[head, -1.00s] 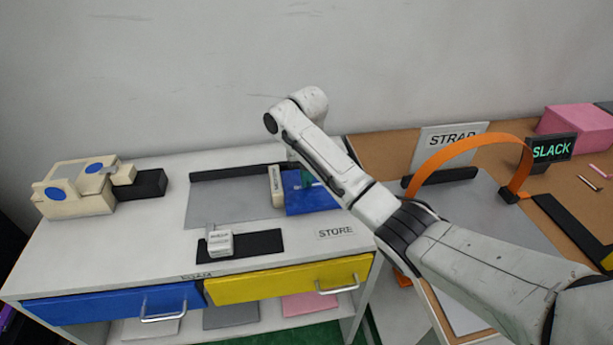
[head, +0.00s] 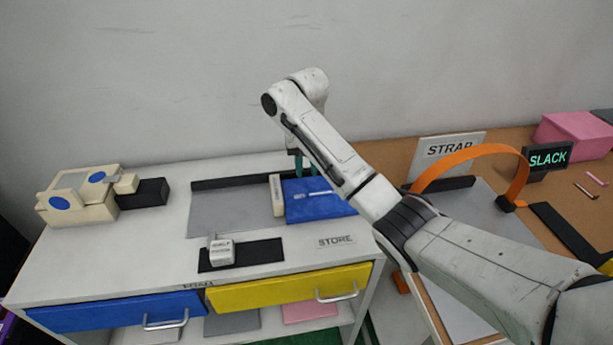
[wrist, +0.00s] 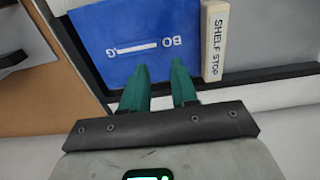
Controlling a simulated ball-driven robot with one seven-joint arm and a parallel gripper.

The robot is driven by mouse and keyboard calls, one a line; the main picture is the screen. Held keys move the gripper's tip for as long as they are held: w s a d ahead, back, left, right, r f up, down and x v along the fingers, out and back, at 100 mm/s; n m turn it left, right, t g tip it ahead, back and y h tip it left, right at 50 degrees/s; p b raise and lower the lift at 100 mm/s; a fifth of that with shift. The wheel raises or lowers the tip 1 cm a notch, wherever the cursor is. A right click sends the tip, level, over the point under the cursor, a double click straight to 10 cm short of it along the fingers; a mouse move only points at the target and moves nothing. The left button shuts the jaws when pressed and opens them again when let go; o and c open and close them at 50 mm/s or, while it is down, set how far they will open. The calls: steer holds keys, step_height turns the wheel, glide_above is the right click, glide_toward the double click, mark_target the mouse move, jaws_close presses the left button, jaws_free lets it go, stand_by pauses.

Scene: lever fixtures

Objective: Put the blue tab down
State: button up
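A flat blue piece (head: 325,210) with white marks lies at the back right of the white table, against the cream shelf-stop bar (head: 277,195). In the wrist view the blue piece (wrist: 120,30) shows partly readable white lettering beside the bar (wrist: 214,45). I cannot tell for certain which blue part is the tab. My gripper (head: 300,160) is above the blue piece's far edge. In the wrist view its teal fingers (wrist: 159,75) are apart with nothing between them.
A small white labelled block (head: 221,250) sits on a black strip at the front. Blue (head: 110,310) and yellow (head: 270,290) drawers are below. An orange strap arch (head: 470,155) and a SLACK sign (head: 548,158) stand at the right. The grey panel (head: 230,210) is bare.

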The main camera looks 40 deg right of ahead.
steer(key=shift+r+p, duration=1.85)
steer(key=shift+r, duration=0.8)
steer(key=s+a+f+n, duration=0.1)
steer(key=a+f, duration=0.1)
steer(key=a, duration=0.2)
steer(key=s+a+f+n+y, duration=0.1)
steer(key=a+f, duration=0.2)
steer(key=a, duration=0.2)
steer(key=s+a+f+t, duration=0.1)
steer(key=a+f, duration=0.2)
steer(key=a, duration=0.1)
steer(key=shift+s+a+f+n+y, duration=0.15)
steer(key=shift+s+a+n+y, duration=0.15)
steer(key=shift+s+n, duration=0.1)
steer(key=shift+n+t+y, duration=0.4)
steer(key=shift+n, duration=0.3)
steer(key=s+a+f, duration=0.1)
steer(key=s+a, duration=0.1)
steer(key=s+a+f, duration=0.2)
steer(key=s, duration=0.1)
steer(key=s+a+f, duration=0.2)
steer(key=s, duration=0.1)
steer(key=s+d+f+n+h, duration=0.1)
steer(key=s+f, duration=0.1)
steer(key=s, duration=1)
steer(key=s+d+f+n+h, duration=0.1)
steer(key=s+d+f, duration=0.1)
steer(key=s, duration=1)
steer(key=shift+g+h, duration=0.3)
steer(key=shift+g, duration=0.1)
